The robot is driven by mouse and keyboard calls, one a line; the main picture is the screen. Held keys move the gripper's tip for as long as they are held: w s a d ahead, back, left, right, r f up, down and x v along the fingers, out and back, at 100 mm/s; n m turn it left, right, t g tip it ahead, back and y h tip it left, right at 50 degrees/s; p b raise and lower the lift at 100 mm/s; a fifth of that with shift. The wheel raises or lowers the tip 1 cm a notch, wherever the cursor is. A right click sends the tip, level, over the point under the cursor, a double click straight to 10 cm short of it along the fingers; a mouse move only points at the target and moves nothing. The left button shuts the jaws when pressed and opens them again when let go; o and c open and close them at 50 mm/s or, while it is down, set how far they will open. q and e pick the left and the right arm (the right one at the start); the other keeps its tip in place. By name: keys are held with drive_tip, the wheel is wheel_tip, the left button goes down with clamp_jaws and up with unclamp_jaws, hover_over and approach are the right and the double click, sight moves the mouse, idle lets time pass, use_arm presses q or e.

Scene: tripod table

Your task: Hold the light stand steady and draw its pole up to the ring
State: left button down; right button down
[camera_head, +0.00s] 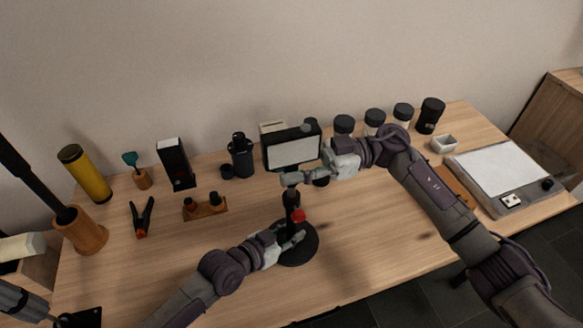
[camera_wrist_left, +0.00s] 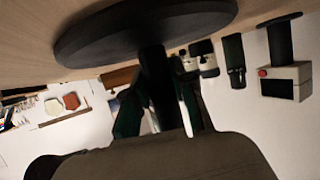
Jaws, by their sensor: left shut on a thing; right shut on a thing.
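The light stand has a round black base (camera_head: 304,252) flat on the table and a short upright black pole (camera_head: 290,198). A red part (camera_head: 298,215) sits on the pole above the base; I cannot tell whether it is a knob or the ring. My left gripper (camera_head: 290,240) is shut on the stand low down, just above the base. In the left wrist view the base (camera_wrist_left: 145,22) appears upside down, with the pole (camera_wrist_left: 157,75) between the left fingers (camera_wrist_left: 160,108). My right gripper (camera_head: 291,181) is shut on the pole's top, which it partly hides.
Black-lidded jars (camera_head: 374,120) line the back right. A white-topped board (camera_head: 502,168) lies right. The front right table is clear.

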drive_tip(key=shift+r, duration=0.4)
drive_tip(key=c, duration=0.9)
unclamp_jaws()
drive_tip(key=shift+c, duration=0.2)
drive_tip(key=v, duration=1.2)
drive_tip(key=shift+w, duration=0.1)
